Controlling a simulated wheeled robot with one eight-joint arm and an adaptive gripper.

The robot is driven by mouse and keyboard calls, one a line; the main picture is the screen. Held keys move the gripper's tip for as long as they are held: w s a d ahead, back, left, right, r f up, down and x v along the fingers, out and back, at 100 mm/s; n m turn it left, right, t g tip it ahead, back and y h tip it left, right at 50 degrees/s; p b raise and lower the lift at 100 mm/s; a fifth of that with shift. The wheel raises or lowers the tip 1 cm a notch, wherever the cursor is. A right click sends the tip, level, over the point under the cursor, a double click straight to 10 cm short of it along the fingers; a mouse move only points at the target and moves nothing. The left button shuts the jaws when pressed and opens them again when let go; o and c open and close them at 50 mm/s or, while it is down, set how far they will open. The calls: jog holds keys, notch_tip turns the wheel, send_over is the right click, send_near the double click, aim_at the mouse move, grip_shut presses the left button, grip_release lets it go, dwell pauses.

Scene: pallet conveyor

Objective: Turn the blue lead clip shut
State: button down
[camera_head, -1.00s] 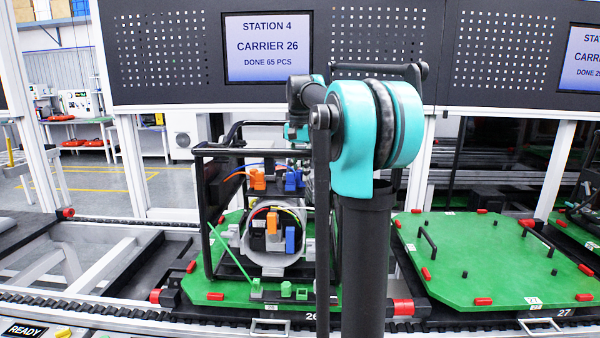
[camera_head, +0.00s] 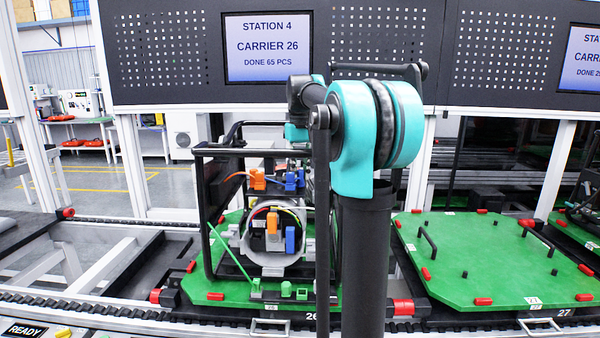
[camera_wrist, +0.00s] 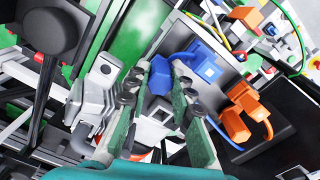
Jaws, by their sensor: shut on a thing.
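The blue lead clip (camera_wrist: 203,66) is in the upper middle of the wrist view, with a blue lever end (camera_wrist: 161,75) reaching left from it. My gripper (camera_wrist: 157,86) has its two grey-green fingers on either side of that lever end and is shut on it. In the head view, blue clip parts (camera_head: 292,181) show at the top of the unit in the black frame, beside an orange clip (camera_head: 257,180). My fingertips cannot be made out there. The clip's exact angle is unclear.
Orange clips (camera_wrist: 238,108) with a blue lead sit close to the right finger. A metal fitting (camera_wrist: 98,88) stands left of the fingers. Black frame bars (camera_head: 207,225) surround the unit on its green carrier (camera_head: 215,296). An empty green carrier (camera_head: 490,265) lies to the right.

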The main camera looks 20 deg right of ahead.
jog(key=shift+n, duration=0.5)
jog(key=c, duration=1.3)
grip_release()
